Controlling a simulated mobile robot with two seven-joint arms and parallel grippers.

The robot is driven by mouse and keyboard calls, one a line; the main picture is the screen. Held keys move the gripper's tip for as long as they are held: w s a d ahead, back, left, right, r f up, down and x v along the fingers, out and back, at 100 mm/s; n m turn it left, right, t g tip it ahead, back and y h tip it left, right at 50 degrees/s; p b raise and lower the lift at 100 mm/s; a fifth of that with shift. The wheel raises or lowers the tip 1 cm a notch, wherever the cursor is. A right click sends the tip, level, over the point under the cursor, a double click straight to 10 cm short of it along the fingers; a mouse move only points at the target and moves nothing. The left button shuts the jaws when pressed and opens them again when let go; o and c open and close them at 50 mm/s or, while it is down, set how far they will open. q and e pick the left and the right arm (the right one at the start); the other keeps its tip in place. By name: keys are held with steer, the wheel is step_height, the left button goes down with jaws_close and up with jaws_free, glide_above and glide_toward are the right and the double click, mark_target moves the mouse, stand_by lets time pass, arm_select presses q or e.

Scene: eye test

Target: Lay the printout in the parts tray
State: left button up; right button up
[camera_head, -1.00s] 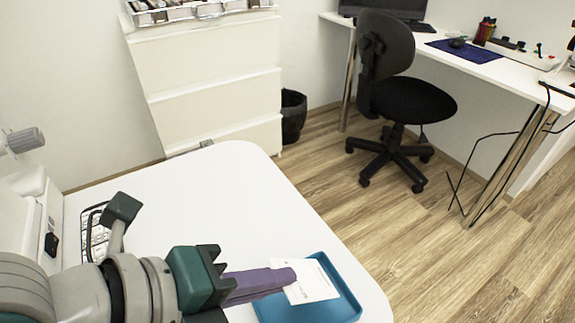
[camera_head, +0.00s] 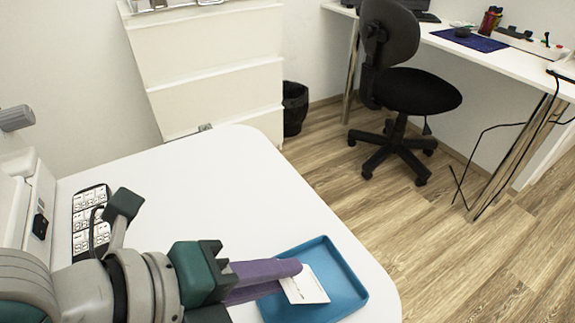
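The printout (camera_head: 308,288), a small white sheet with faint print, lies in the blue parts tray (camera_head: 342,272) on the white table. It looks flat on the tray floor, and its left part is hidden by my fingers. My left gripper (camera_head: 288,277) reaches in from the left over the tray's left side. My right gripper is not in view.
The white table (camera_head: 215,190) is largely bare behind the tray. A dark panel with white labels (camera_head: 90,215) lies at its left. Beyond are a white drawer unit (camera_head: 215,75), a black bin (camera_head: 294,108), an office chair (camera_head: 415,95) and a desk (camera_head: 500,62).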

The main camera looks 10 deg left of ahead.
arm_select(q)
steer(key=shift+o, duration=0.8)
steer(key=p+v, duration=0.2)
steer(key=v, duration=0.8)
